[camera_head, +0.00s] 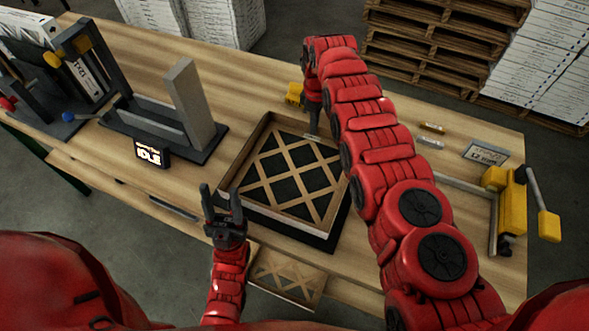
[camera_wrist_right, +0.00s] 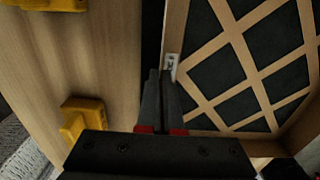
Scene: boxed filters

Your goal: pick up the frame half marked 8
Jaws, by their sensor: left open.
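A wooden frame half (camera_head: 254,194) with a crossed lattice over dark filter lies on a black base in the middle of the table; it also shows in the right wrist view (camera_wrist_right: 232,28). A small white label (camera_wrist_right: 171,66) sits on its edge, its mark too small to read. My right gripper (camera_head: 313,132) points down at the frame's far edge. In the right wrist view its fingers (camera_wrist_right: 160,75) are close together beside the label; whether the frame's wall is between them is unclear. My left gripper (camera_head: 222,192) is open and empty near the frame's front left corner.
Another lattice piece (camera_head: 288,275) lies below the table's front edge. A grey upright fixture (camera_head: 189,105) and an IDLE display (camera_head: 151,152) stand to the left. A yellow clamp device (camera_head: 507,205) stands at the right. Yellow blocks (camera_wrist_right: 83,120) lie beyond the frame.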

